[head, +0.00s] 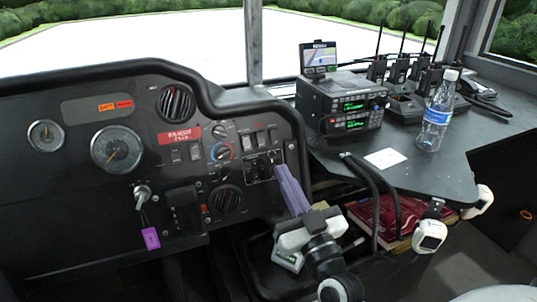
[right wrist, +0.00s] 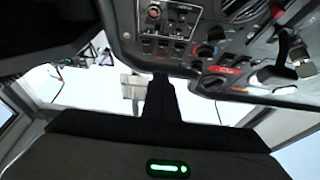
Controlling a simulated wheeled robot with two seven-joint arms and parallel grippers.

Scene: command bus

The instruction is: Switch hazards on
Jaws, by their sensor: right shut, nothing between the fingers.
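The black dashboard (head: 75,200) carries several switches, and I cannot read which one is the hazard switch. A small switch panel with white outlines (head: 262,165) sits at its right end; it also shows upside down in the right wrist view (right wrist: 175,22). My right gripper (head: 280,170) is shut and empty, its purple-grey fingers pointing up at the lower right edge of this panel. In the right wrist view its dark fingers (right wrist: 160,80) end just at the dashboard edge. I cannot tell whether the tips touch a switch. My left gripper is not in view.
An ignition key (head: 143,194) with a purple tag sticks out lower left. A radio stack (head: 340,105), a water bottle (head: 436,115) and several handheld radios stand on the right-hand desk (head: 440,165). Black looped bars (head: 375,200) rise right of my right arm.

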